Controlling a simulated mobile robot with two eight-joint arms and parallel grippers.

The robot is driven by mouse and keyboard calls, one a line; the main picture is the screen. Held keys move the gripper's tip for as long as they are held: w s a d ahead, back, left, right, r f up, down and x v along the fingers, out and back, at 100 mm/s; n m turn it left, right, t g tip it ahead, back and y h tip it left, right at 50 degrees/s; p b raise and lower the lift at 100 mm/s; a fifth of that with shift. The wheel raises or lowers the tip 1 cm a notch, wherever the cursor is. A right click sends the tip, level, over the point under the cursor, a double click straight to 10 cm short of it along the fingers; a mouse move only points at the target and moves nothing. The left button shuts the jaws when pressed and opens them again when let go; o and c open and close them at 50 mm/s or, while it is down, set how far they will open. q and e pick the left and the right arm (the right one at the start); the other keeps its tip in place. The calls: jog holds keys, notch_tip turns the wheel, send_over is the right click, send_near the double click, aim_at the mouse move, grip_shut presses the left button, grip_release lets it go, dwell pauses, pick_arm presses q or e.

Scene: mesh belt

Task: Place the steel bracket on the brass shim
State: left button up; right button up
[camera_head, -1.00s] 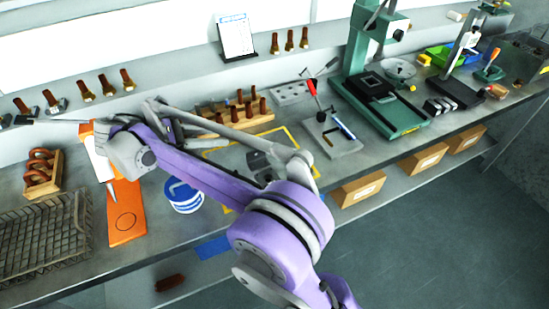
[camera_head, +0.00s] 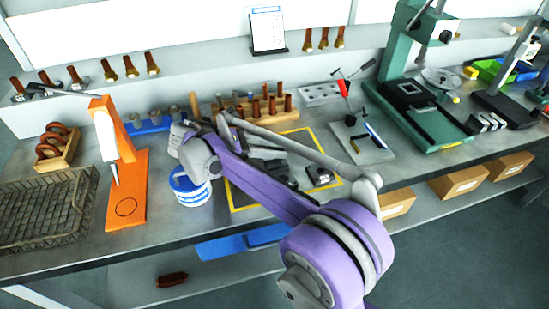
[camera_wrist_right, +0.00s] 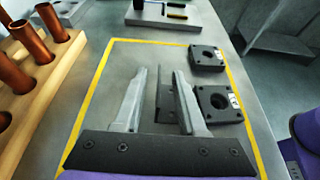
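A dark grey angled plate, which looks like the steel bracket (camera_wrist_right: 165,95), stands inside the yellow-outlined area in the right wrist view. My right gripper (camera_wrist_right: 160,73) is open, with one finger on each side of this plate. A gap shows between the plate and the left finger; the plate lies nearer the right finger, and I cannot tell whether they touch. In the head view my purple right arm hides much of this area. I cannot make out the brass shim in either view. My left gripper is not in view.
Two dark blocks with holes, one farther (camera_wrist_right: 206,58) and one nearer (camera_wrist_right: 218,100), lie just right of the gripper. A wooden rack of brown cylinders (camera_wrist_right: 35,70) stands left. A blue-and-white tub (camera_head: 190,188) and an orange stand (camera_head: 128,190) are left of the outlined area.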

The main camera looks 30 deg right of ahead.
aim_at(287, 149)
jog(key=x, duration=0.4)
jog(key=shift+d, duration=0.1)
grip_shut()
dwell(1.3)
